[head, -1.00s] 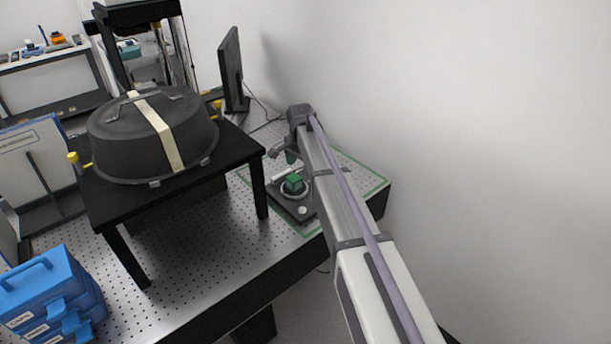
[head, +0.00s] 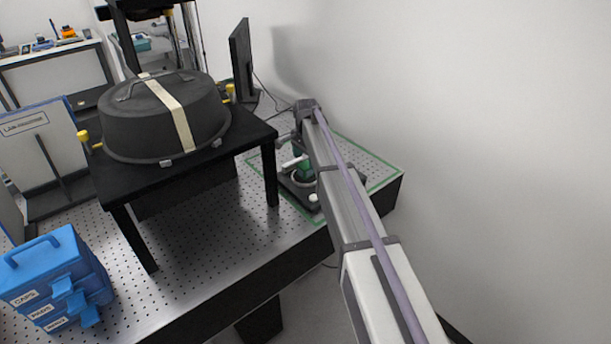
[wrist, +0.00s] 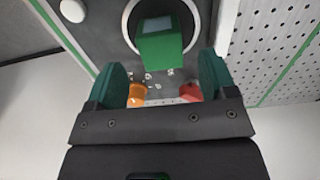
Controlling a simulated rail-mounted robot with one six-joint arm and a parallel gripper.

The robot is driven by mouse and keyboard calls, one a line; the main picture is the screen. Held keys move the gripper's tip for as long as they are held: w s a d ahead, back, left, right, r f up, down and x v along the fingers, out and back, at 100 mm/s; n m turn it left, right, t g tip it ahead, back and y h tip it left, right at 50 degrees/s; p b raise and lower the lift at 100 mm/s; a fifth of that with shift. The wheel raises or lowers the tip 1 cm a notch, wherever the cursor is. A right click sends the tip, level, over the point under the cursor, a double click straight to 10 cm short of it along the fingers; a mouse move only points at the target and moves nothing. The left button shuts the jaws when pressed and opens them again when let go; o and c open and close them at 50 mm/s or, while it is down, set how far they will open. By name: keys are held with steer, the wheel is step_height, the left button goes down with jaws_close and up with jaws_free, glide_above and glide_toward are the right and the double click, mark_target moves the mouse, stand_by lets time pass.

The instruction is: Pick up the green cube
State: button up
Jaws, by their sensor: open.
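The green cube (wrist: 160,48) sits inside a pale ring (wrist: 128,22) on a dark base plate in the wrist view. My gripper (wrist: 162,78) is open, with teal fingers left and right. The cube lies just beyond the fingertips, roughly centred between them, and I see no contact. In the head view my gripper (head: 302,162) is low over the dark base (head: 306,196), near the ring. There the cube is hard to tell from the green fingers and is largely hidden.
An orange knob (wrist: 137,92) and a red knob (wrist: 190,91) show between my fingers. A black stand (head: 270,175) with a dark domed cover (head: 200,115) is left of my arm. A monitor (head: 241,60) stands behind. The perforated table (head: 215,215) has bare room in front.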

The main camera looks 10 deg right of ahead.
mark_target(305, 165)
step_height(305, 165, down, 5)
steer(key=b, duration=0.3)
steer(key=shift+w+a+b, duration=0.1)
steer(key=shift+b, duration=0.3)
steer(key=shift+r, duration=0.3)
steer(key=c, duration=1.1)
steer(key=shift+p, duration=0.35)
step_height(305, 165, up, 18)
steer(key=p, duration=1.7)
steer(key=shift+p, duration=0.4)
